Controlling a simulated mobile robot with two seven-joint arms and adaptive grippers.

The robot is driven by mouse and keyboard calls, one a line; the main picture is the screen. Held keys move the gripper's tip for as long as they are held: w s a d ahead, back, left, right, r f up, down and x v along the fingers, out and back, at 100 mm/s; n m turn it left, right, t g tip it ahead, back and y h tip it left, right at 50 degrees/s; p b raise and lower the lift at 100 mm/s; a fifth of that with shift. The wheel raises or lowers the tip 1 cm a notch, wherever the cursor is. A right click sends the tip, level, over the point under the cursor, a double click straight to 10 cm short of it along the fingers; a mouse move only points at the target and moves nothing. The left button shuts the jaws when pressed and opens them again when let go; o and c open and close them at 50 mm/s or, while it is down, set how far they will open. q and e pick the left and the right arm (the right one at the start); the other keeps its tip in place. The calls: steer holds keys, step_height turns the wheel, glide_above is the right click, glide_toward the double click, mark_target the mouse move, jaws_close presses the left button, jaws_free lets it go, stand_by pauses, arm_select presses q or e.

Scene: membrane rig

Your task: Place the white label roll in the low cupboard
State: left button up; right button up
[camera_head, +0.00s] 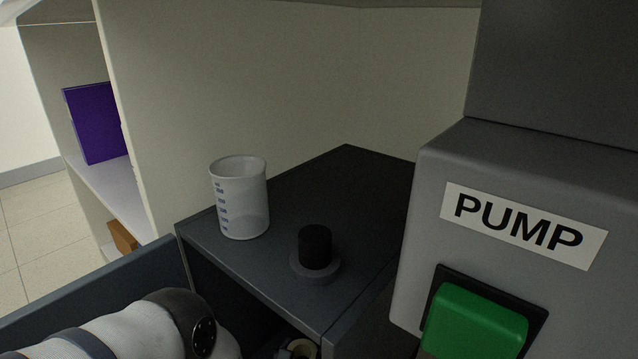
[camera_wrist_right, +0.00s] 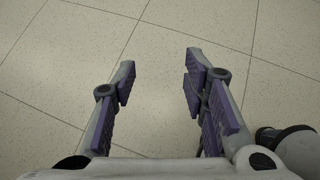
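My left arm (camera_head: 150,330) comes in from the lower left beside the dark cabinet (camera_head: 255,283). Its fingers cannot be made out, so I cannot tell whether it holds anything. My right gripper (camera_wrist_right: 160,85) is open and empty in the right wrist view, with bare floor beyond its fingers.
A white graduated beaker (camera_head: 240,200) and a black knob on a round base (camera_head: 315,250) are on the cabinet top. A grey pump housing (camera_head: 430,240) with a green button (camera_head: 475,322) stands at the right. A purple box (camera_head: 95,122) is on a shelf at the left.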

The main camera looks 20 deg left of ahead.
arm_select(q)
steer(key=shift+o, duration=1.3)
steer(key=shift+r, duration=0.3)
steer(key=p+v, duration=0.3)
steer(key=shift+s+r, duration=0.15)
steer(key=shift+r, duration=0.4)
steer(key=p+v, duration=0.1)
steer(key=v, duration=0.1)
steer(key=p+v, duration=0.1)
steer(key=v, duration=0.1)
steer(key=p+v, duration=0.1)
steer(key=v, duration=0.2)
steer(key=shift+s+f, duration=0.15)
steer(key=shift+f, duration=0.15)
steer(key=shift+s+r, duration=0.1)
steer(key=shift+s, duration=0.35)
arm_select(e)
steer(key=shift+t, duration=0.5)
steer(key=r, duration=0.1)
steer(key=w+r, duration=0.1)
steer(key=r, duration=0.1)
steer(key=w+r, duration=0.1)
steer(key=shift+w+r, duration=0.1)
steer(key=shift+r, duration=0.15)
arm_select(q)
steer(key=shift+s, duration=0.1)
